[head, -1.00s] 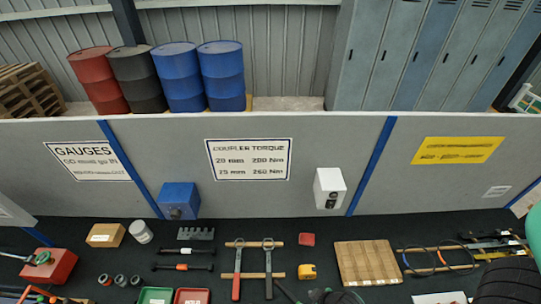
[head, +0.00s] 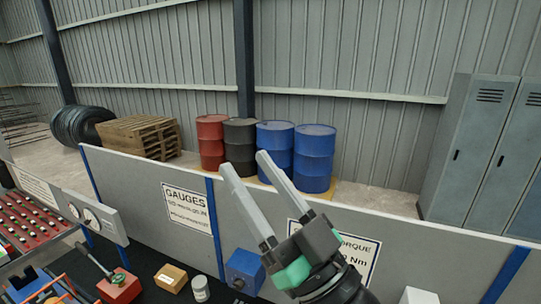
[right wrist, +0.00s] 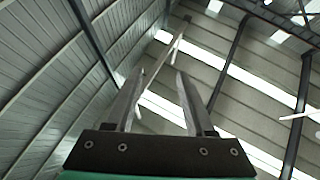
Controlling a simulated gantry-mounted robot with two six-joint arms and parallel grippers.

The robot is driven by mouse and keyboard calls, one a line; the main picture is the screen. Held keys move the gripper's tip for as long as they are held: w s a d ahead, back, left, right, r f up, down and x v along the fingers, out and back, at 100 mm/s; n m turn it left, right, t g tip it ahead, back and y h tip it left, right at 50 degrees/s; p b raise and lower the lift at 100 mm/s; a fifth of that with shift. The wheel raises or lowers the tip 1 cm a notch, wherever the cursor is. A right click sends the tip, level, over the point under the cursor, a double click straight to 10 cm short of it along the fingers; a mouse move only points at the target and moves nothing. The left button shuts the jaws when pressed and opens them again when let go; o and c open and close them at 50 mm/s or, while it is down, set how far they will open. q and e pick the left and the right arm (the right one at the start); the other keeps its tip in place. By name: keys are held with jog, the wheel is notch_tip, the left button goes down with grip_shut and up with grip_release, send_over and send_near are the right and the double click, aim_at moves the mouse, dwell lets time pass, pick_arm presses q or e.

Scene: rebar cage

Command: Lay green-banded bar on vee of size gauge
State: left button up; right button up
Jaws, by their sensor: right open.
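My right gripper (head: 246,162) is raised in front of the partition, its two grey fingers apart and pointing up and left. Nothing is between them. The right wrist view also shows the open fingers (right wrist: 160,75), with only roof and wall behind. A thin grey bar (head: 95,262) slants down to a red block (head: 118,289) at the lower left, with a green part (head: 118,278) at its lower end. I cannot tell whether this is the green-banded bar or how it rests. I cannot make out the vee of the size gauge. My left gripper is not in view.
A cardboard box (head: 171,277), a white cup-like tin (head: 200,289) and a blue box (head: 244,270) stand along the partition's foot. A red rack with several small parts (head: 35,228) and a dial panel (head: 95,217) are at the left. Drums and pallets stand behind the partition.

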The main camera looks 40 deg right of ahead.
jog(key=s+a+r+t+y, duration=0.1)
jog(key=s+a+r+t, duration=0.1)
jog(key=s+r, duration=0.3)
notch_tip(320, 180, up, 3)
jog(key=shift+s+a+f+n+t+y, duration=0.1)
jog(key=shift+s+a+n+t+y, duration=0.05)
jog(key=shift+s+n+t+y, duration=0.15)
jog(key=shift+o, duration=0.5)
